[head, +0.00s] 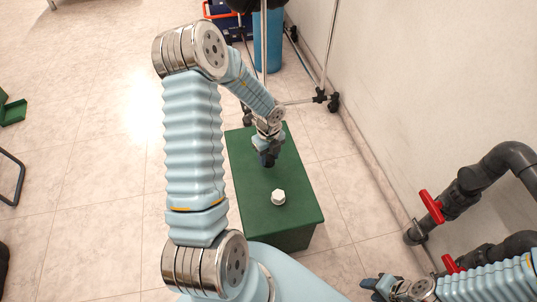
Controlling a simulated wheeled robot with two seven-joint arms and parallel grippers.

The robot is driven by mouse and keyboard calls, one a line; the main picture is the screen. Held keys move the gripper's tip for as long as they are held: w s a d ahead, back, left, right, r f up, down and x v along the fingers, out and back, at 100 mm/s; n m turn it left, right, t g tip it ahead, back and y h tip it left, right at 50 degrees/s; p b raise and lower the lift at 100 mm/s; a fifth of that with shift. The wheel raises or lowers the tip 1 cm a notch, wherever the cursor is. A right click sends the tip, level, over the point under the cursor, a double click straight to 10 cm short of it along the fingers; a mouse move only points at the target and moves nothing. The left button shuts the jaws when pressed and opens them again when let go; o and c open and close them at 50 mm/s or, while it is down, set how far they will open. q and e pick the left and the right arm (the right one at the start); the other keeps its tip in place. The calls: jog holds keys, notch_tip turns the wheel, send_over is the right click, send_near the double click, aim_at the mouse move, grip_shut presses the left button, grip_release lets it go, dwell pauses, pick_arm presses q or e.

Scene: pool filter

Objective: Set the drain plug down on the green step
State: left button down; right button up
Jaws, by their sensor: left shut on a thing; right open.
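The green step (250,185) is a box with a flat top, standing on the floor in the middle of the head view. My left gripper (269,160) points down at the far half of its top, shut on a small dark thing mostly hidden by the fingers. I cannot tell it apart clearly; it may be the drain plug. Whether it touches the step is unclear. A white six-sided piece (278,197) sits on the step, nearer the camera and apart from the gripper. My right gripper (371,285) is open and empty at the lower right, off the step.
Dark grey pipes (480,175) with red valve handles (431,206) run along the right wall. A blue cylinder (267,42) and a metal stand on casters (322,97) are behind the step. The tiled floor left of the step is mostly clear.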

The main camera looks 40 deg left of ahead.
aim_at(268, 158)
pick_arm(q)
jog(key=shift+f+b, duration=0.35)
jog(key=shift+f, duration=0.75)
jog(key=c, duration=0.5)
grip_release()
jog(key=shift+r, duration=0.1)
notch_tip(268, 158, up, 3)
jog(key=p, duration=0.3)
jog(key=shift+p, duration=0.3)
jog(key=shift+r, duration=0.9)
jog(key=shift+r, duration=0.15)
